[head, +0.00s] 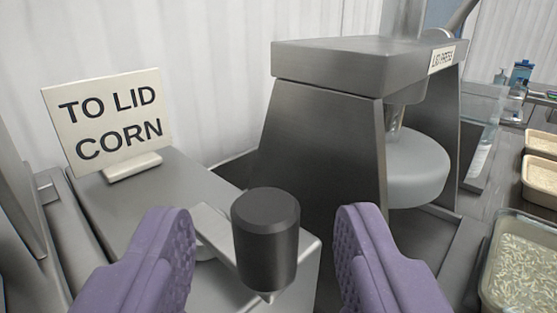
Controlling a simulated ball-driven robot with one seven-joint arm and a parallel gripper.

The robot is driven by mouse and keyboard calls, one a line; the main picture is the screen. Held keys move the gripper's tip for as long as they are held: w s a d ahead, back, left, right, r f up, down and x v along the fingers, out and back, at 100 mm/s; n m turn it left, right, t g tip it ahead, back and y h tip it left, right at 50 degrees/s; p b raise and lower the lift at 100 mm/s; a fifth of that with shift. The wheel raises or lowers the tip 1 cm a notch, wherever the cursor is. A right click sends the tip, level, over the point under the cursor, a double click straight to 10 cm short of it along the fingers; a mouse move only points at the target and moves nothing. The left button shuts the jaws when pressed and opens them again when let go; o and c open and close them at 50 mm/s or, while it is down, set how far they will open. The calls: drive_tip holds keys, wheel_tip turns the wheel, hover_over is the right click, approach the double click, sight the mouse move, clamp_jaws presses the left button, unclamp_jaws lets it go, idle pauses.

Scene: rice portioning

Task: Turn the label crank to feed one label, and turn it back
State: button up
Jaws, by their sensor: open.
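The label crank's black knob (265,240) stands upright at the end of a short metal crank arm (213,226). The crank arm sits on a grey metal box (160,210). My gripper (265,235) has two purple ribbed fingers, one on each side of the knob. The fingers are spread apart, with visible gaps between them and the knob. No label shows in this view.
A sign reading "TO LID CORN" (107,120) stands on the box at left. The lid press (320,140), with a round pale press head (415,168), stands close behind the knob. Rice trays (522,268) are at right.

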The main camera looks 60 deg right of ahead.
sight(267, 237)
drive_tip(key=shift+x, duration=1.9)
drive_tip(key=c, duration=0.9)
drive_tip(key=shift+b, duration=0.35)
drive_tip(key=shift+c, duration=0.2)
